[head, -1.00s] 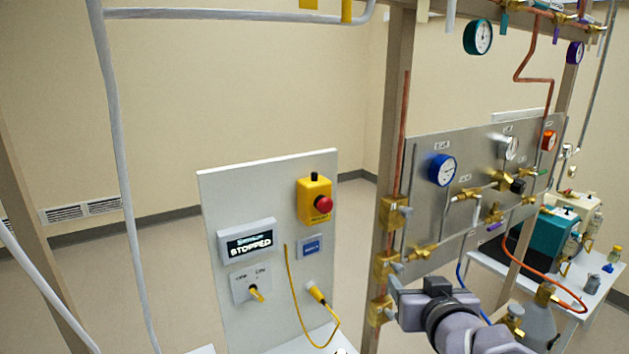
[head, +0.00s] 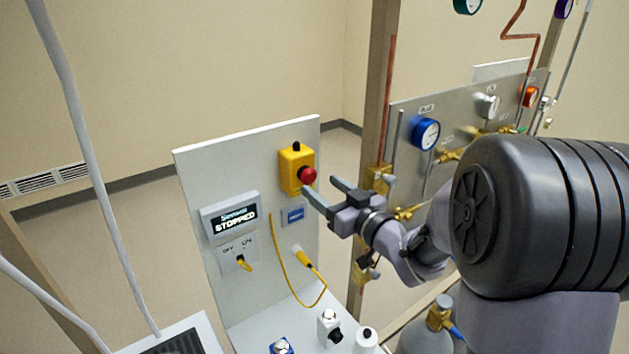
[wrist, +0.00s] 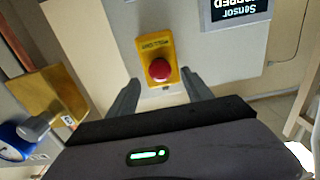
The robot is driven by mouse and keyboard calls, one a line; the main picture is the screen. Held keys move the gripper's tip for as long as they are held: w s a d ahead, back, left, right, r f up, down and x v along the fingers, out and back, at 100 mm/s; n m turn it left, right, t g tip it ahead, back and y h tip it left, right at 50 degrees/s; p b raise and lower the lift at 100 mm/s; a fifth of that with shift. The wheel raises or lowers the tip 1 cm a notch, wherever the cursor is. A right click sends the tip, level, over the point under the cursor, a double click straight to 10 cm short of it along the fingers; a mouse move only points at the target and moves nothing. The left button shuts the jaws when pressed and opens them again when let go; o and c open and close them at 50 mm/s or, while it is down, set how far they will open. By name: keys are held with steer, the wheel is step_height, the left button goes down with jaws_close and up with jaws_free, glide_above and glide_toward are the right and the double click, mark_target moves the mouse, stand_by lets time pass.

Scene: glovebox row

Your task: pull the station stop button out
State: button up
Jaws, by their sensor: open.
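The station stop button is a red round knob (head: 307,175) on a yellow box (head: 291,168), fixed high on the grey upright panel (head: 190,175). My gripper (head: 320,191) is open and empty, just right of and slightly below the red knob in the head view. In the wrist view the red knob (wrist: 160,70) lies ahead, between the two spread fingers (wrist: 160,92), with its yellow box behind it. The fingers appear apart from the knob. The display (head: 231,217) left of the button reads STOPPED.
Below the display is a switch plate (head: 238,252) with a yellow key-like knob. A yellow cable (head: 279,262) loops down the panel to a plug. A brown post (head: 376,100) and a gauge panel with a blue gauge (head: 426,132) stand to the right, close to my arm.

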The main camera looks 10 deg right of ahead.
mark_target(311, 178)
steer(key=shift+x, duration=2)
jaws_close()
